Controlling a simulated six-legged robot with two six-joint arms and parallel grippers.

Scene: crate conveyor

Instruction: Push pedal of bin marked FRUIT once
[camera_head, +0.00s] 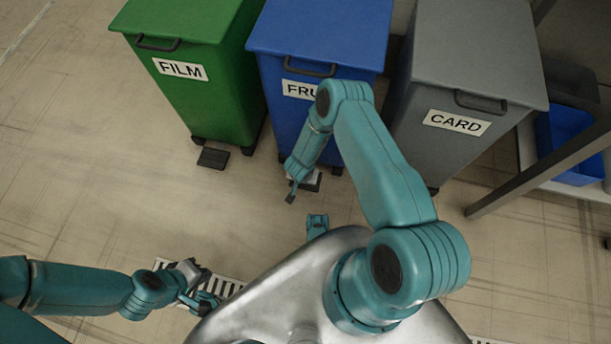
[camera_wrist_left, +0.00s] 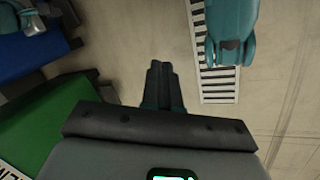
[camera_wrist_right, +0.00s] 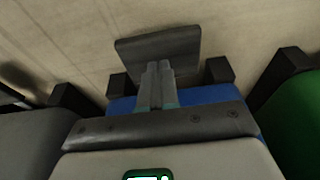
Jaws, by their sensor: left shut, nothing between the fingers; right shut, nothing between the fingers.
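The blue bin (camera_head: 320,55) stands between a green and a grey bin. Its FRUIT label (camera_head: 300,90) is partly covered by my right arm. Its dark pedal (camera_head: 313,183) shows low at its front, partly behind my right gripper (camera_head: 291,194). In the right wrist view the pedal (camera_wrist_right: 158,45) is a dark plate in front of the blue bin (camera_wrist_right: 205,97). My shut, empty right gripper (camera_wrist_right: 155,68) overlaps it in that view; contact cannot be told. My left gripper (camera_head: 203,280) is shut and empty at the lower left, away from the bins; its fingers (camera_wrist_left: 158,70) show together.
The green FILM bin (camera_head: 200,85) with its own pedal (camera_head: 213,158) is left of the blue bin. The grey CARD bin (camera_head: 465,75) is on its right. A metal frame (camera_head: 545,180) and a blue crate (camera_head: 570,165) stand far right. The floor before the green bin is clear.

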